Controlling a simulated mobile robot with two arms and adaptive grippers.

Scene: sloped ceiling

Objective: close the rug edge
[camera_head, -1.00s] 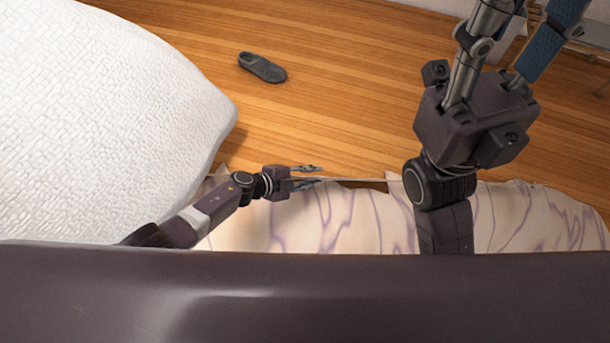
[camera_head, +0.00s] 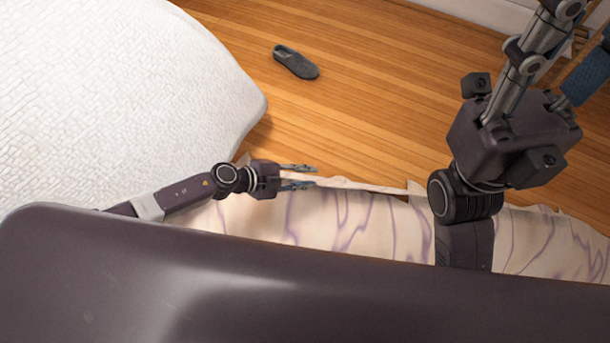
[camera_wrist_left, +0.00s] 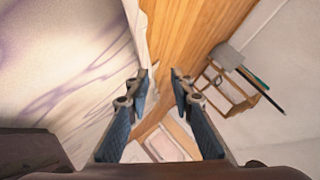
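The rug (camera_head: 340,217) is cream with wavy purple veins and lies on the wooden floor. Its ragged far edge (camera_head: 375,188) runs rightward from my left gripper towards my right arm. My left gripper (camera_head: 308,176) is at that edge with its two fingers apart. In the left wrist view, the left gripper (camera_wrist_left: 160,76) is open, with floor showing between the fingertips. The rug (camera_wrist_left: 60,65) fills the left side there, its edge close to the left finger. My body hides the near part of the rug.
A large white textured piece of furniture (camera_head: 110,95) stands at the left. A dark slipper (camera_head: 296,62) lies on the wooden floor (camera_head: 375,95), which is otherwise clear in the middle. My right arm crosses the right side. A wooden shelf (camera_wrist_left: 225,88) shows in the left wrist view.

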